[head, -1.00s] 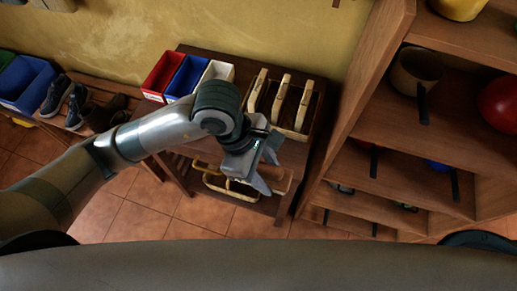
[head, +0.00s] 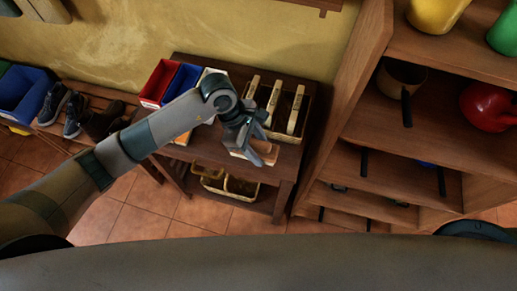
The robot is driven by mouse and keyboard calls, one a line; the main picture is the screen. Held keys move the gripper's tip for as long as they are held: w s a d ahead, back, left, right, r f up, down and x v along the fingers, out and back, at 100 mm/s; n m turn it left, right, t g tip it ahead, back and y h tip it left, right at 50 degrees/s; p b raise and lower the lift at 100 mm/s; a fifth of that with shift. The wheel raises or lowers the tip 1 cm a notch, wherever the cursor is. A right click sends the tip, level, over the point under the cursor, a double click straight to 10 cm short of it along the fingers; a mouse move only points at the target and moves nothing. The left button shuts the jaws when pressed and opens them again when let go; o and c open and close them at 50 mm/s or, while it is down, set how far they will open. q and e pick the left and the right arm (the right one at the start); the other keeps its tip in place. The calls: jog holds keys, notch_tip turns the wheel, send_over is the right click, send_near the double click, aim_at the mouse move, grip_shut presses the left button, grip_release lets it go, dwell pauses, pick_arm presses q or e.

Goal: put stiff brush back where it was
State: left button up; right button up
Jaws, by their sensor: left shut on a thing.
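My left gripper (head: 258,143) is shut on a brown wooden piece, which I take to be the stiff brush (head: 265,153). It is held over the front edge of the dark wooden table (head: 290,160); the gripper hides part of it, and I cannot tell whether it touches the table. A wooden tray (head: 304,126) with upright light-wood dividers or brushes (head: 296,108) stands behind the gripper on the table. My right gripper is not in view.
Red (head: 160,82) and blue (head: 185,78) bins stand left of the tray, with a white bin partly behind my arm. A yellow-handled basket (head: 240,187) is on the lower shelf. A tall wooden shelf (head: 350,110) stands close on the right. Shoes (head: 76,112) lie on the left bench.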

aim_at(258, 152)
pick_arm(q)
jog(key=shift+w+f, duration=0.25)
jog(key=shift+w, duration=0.1)
jog(key=shift+f+p, duration=1.05)
jog(key=shift+f, duration=0.9)
jog(key=shift+f, duration=0.1)
